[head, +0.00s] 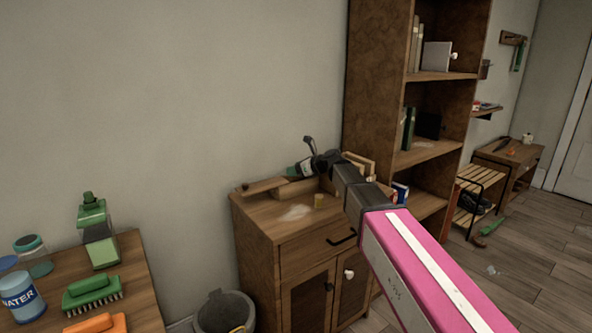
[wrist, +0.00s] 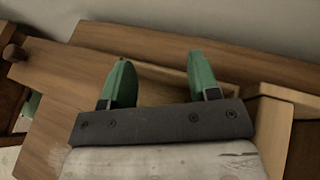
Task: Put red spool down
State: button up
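I see no red spool in either view. My gripper (wrist: 162,72) shows two green fingers standing wide apart in the wrist view, with only wooden surfaces visible between them. In the head view my gripper (head: 299,169) is above the back of the small wooden cabinet (head: 268,209), partly hidden by its own dark wrist. A wooden tray-like piece with low walls (wrist: 165,92) lies beyond the fingers in the wrist view. I cannot tell whether the fingers touch it.
A tall bookshelf (head: 372,90) stands close on the right. A grey bin (head: 222,312) is on the floor. A side table at left holds brushes (head: 92,292) and a bottle (head: 98,238).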

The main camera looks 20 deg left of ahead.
jog(key=shift+r, duration=0.55)
jog(key=v, duration=1.2)
